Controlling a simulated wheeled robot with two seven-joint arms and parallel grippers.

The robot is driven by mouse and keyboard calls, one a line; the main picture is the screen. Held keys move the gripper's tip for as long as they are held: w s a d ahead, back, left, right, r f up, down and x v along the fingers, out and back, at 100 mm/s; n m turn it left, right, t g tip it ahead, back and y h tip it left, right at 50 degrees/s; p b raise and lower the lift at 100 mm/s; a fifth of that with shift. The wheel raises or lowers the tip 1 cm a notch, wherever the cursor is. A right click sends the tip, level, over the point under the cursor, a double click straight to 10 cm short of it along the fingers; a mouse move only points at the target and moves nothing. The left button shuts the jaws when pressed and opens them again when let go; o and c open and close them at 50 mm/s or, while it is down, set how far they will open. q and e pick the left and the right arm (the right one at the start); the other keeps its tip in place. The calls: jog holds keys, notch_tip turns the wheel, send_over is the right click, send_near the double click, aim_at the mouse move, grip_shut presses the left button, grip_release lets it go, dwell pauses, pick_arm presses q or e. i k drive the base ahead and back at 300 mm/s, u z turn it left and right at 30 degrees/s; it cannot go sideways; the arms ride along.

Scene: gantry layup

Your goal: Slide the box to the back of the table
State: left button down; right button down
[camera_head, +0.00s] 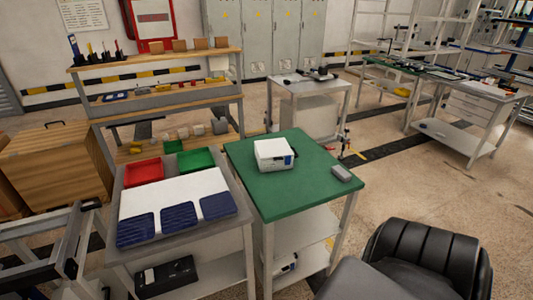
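A white box (273,150) with a dark blue patch on its front right side sits upright on the green-topped table (280,197). It stands near the middle of the top, towards the back half, with green surface around it. Neither of my grippers is in view, and nothing is seen touching the box.
A small grey block (341,173) lies near the green table's right edge. A grey table (233,217) with red and green trays and dark blue pieces stands to the left. A black chair (425,255) is at the front right. The table's front part is clear.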

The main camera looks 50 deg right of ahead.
aim_at(269, 165)
jog(key=u, duration=1.95)
jog(key=k, duration=1.55)
jog(key=z, duration=2.3)
jog(key=i, duration=0.45)
